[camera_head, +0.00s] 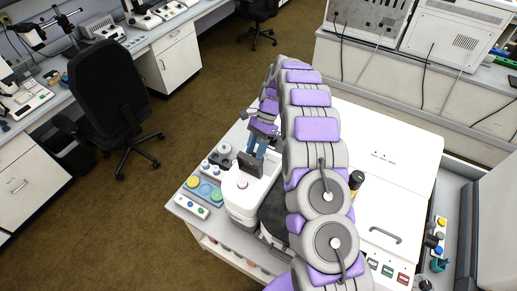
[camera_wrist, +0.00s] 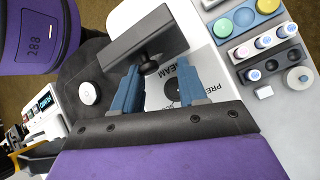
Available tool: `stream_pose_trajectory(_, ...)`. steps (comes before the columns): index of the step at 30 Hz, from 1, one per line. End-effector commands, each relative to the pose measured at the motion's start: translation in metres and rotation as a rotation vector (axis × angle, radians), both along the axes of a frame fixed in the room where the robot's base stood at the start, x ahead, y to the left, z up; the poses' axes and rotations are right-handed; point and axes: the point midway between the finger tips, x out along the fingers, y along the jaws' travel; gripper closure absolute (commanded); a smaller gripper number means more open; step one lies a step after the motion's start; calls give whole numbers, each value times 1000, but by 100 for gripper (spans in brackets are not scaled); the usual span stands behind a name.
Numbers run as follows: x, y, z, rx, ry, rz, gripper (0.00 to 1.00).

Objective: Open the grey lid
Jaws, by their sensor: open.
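The grey lid (camera_head: 250,164) shows in the head view as a small dark grey plate standing steeply on the white microscope housing (camera_head: 241,199). In the wrist view the lid (camera_wrist: 145,37) is a dark rectangular slab with a round black knob (camera_wrist: 149,66) on its near side. My gripper (camera_head: 258,152) has blue fingers and is right beside the lid. In the wrist view my gripper (camera_wrist: 159,67) is open, its fingertips apart with the knob between them, nearer the left one. I cannot tell whether a finger touches the knob or lid.
Trays with coloured round pieces (camera_head: 203,190) stand at the bench's left edge; they also show in the wrist view (camera_wrist: 265,45). A white knob (camera_wrist: 88,93) sits on a dark surface to the left of my fingers. A black chair (camera_head: 107,92) stands on the open floor.

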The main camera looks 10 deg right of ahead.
Motion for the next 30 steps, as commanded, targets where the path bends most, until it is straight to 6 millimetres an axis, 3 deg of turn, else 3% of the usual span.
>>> stream_pose_trajectory(17, -1, -7, 3, 4, 4, 2, 53)
stream_pose_trajectory(30, 24, -22, 41, 1, 4, 2, 53)
